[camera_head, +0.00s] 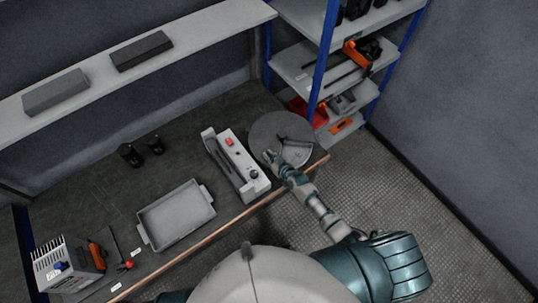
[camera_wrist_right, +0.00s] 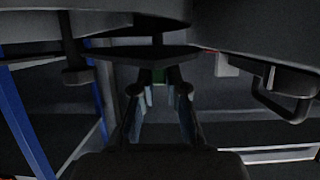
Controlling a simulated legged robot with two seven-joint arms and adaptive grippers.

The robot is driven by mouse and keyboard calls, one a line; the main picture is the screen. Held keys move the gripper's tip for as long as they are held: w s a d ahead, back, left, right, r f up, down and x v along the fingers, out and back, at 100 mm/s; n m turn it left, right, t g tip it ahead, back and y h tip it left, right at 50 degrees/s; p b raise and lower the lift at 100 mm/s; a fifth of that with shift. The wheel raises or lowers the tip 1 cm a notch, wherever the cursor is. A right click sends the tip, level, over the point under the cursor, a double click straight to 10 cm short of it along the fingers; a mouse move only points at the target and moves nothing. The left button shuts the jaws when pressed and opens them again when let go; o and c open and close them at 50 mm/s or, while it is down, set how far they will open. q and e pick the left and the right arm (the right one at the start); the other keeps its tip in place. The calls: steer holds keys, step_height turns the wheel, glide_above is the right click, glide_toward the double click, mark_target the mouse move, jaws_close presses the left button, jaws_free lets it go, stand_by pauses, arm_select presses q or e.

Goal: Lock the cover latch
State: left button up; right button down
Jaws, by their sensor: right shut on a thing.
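A round grey turntable-like disc (camera_head: 262,128) lies at the right end of the bench, with a light grey piece and a dark bar (camera_head: 297,142) on it. My right gripper (camera_head: 271,158) is at the disc's near edge. In the right wrist view my right gripper (camera_wrist_right: 160,92) points at the underside of a dark overhanging plate (camera_wrist_right: 152,52). It is shut on a dark part at its tips, mostly hidden. A dark loop-shaped handle (camera_wrist_right: 290,112) hangs to the right there. I cannot tell which part is the cover latch. My left gripper is not in view.
A pale device with a red switch (camera_head: 229,142) and dark knob stands left of the disc. An empty grey tray (camera_head: 146,238), two black cylinders (camera_head: 130,155) and a vented box (camera_head: 62,262) are further left. A blue-post shelf (camera_head: 322,55) stands behind right.

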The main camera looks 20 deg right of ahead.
steer(key=shift+w+r, duration=0.15)
steer(key=shift+r, duration=0.05)
steer(key=c, duration=1.2)
jaws_free()
steer(key=shift+c, duration=0.2)
steer(key=shift+o, duration=0.2)
steer(key=shift+f, duration=0.15)
steer(key=v, duration=1.2)
steer(key=shift+f, duration=0.15)
